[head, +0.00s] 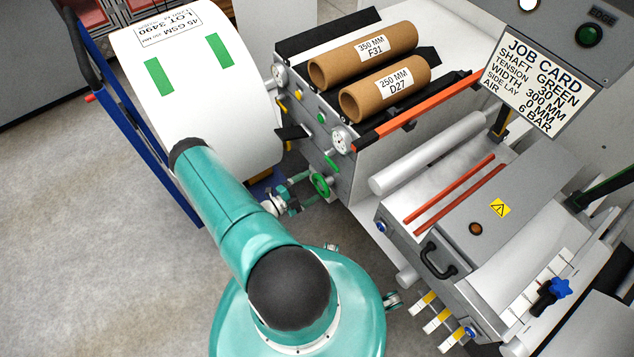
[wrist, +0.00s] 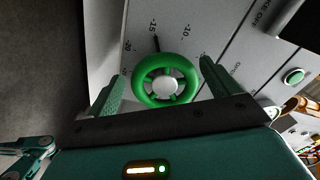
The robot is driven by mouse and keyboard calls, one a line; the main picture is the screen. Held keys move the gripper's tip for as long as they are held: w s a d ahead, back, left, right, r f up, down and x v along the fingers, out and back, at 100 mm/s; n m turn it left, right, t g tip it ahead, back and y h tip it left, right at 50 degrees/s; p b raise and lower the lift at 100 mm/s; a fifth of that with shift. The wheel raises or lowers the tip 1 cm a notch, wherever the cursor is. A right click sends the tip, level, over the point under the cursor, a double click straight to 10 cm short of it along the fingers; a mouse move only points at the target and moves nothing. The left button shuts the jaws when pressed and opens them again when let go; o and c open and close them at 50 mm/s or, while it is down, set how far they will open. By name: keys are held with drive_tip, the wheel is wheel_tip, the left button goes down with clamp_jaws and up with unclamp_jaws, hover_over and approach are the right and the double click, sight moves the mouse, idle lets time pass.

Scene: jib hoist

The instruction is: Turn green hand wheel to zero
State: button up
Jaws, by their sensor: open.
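The green hand wheel (head: 320,185) sits on the lower side panel of the machine, left of centre. In the wrist view the green hand wheel (wrist: 166,80) shows as a ring with spokes and a pale hub. A dark pointer (wrist: 156,44) above it stands near the -15 mark on the printed scale (wrist: 170,27). My gripper (wrist: 157,77) is open, with one green finger on each side of the wheel. Gaps show between the fingers and the rim, so it does not hold it. In the head view my gripper (head: 294,190) is just left of the wheel.
A round green button (wrist: 293,76) is right of the wheel in the wrist view. Gauges (head: 341,139) sit above the wheel. A large white roll (head: 195,90) on a blue stand is to the left. Cardboard cores (head: 385,88) lie on top. The floor at left is clear.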

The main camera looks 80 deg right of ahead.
sight(316, 182)
drive_tip(key=shift+x, duration=1.9)
drive_tip(key=shift+c, duration=0.2)
drive_tip(key=c, duration=0.7)
drive_tip(key=shift+r+m, duration=0.1)
drive_tip(key=shift+m, duration=0.3)
